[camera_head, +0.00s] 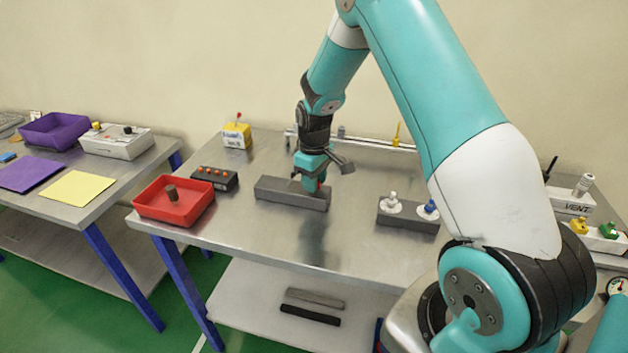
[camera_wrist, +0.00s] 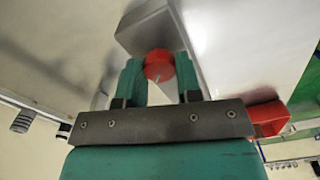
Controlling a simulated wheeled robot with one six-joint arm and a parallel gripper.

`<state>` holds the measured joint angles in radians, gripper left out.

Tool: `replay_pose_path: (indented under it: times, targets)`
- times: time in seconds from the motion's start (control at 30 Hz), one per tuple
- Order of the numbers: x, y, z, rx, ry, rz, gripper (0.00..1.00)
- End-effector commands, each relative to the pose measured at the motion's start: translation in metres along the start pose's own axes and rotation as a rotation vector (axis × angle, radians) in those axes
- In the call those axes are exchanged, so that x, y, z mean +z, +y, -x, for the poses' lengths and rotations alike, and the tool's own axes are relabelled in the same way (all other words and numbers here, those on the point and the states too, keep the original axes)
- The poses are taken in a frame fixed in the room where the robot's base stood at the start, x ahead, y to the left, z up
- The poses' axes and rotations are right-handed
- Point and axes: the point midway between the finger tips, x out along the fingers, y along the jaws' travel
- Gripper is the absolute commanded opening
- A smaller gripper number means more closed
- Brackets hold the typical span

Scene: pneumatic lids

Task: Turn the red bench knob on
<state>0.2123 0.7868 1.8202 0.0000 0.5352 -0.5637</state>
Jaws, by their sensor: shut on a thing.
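The red bench knob (camera_wrist: 158,64) shows in the wrist view between my two green fingers, with a pale pointer line on its face. It sits on a long grey block (camera_head: 280,193) on the metal bench. My gripper (camera_head: 315,180) reaches down over the right end of the block and is shut on the red knob. The pointer's exact angle relative to any on mark cannot be told.
A red tray (camera_head: 152,211) and a dark box with orange lights (camera_head: 215,179) stand left of the block. Another grey block (camera_head: 408,222) with white and blue knobs stands to the right. A yellow box (camera_head: 237,136) is behind. The bench front is clear.

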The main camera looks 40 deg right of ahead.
Motion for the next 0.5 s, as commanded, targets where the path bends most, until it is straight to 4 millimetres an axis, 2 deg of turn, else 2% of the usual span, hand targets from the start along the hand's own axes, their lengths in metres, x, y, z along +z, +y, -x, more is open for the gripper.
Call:
replay_pose_path:
  times: [0.47, 0.5]
  targets:
    - [-0.0006, 0.0006, 0.0012, 0.002, 0.003, 0.013, 0.09]
    - [-0.0006, 0.0006, 0.0012, 0.002, 0.003, 0.013, 0.41]
